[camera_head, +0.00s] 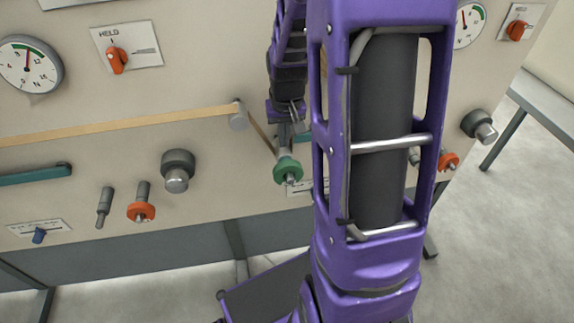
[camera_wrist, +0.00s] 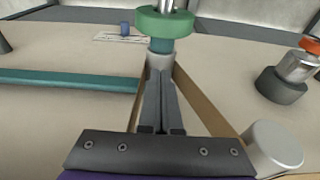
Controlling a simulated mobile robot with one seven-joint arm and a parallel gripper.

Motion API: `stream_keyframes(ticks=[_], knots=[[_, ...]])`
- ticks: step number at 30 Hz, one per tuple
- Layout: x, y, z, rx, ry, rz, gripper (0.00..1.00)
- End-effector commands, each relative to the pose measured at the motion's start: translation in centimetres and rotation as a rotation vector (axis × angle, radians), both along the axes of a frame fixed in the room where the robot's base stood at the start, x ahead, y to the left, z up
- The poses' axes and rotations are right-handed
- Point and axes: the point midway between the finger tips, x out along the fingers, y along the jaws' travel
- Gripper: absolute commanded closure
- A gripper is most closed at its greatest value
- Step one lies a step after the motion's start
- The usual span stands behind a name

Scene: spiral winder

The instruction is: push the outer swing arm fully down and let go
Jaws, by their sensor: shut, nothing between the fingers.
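A teal bar, perhaps a swing arm (camera_wrist: 70,82), runs level across the left of the wrist view and ends beside my gripper's fingers. A second teal bar (camera_head: 35,175) lies level at the left of the head view. I cannot tell which is the outer swing arm. My gripper (camera_wrist: 160,84) is shut and empty. Its fingers point at the grey spindle with the green collar (camera_wrist: 165,22). In the head view my gripper (camera_head: 291,122) is just above that green collar (camera_head: 288,170). Whether the fingers touch anything is unclear. My purple arm hides the panel to the right.
A tan band (camera_head: 120,126) runs from the left to a grey roller (camera_head: 239,115), then slants down to the spindle. A dark roller (camera_head: 178,170) and an orange-collared spindle (camera_head: 141,211) stick out at left.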

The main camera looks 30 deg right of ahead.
Motion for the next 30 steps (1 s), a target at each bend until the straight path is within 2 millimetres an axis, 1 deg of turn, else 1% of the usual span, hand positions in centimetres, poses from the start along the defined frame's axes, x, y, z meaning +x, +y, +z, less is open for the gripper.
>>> stream_keyframes(ticks=[11, 30], knots=[[0.0, 0.0, -0.2, 0.0, 0.001, 0.0, 1.0], [0.0, 0.0, -3.4, 0.0, 0.001, 0.0, 1.0]])
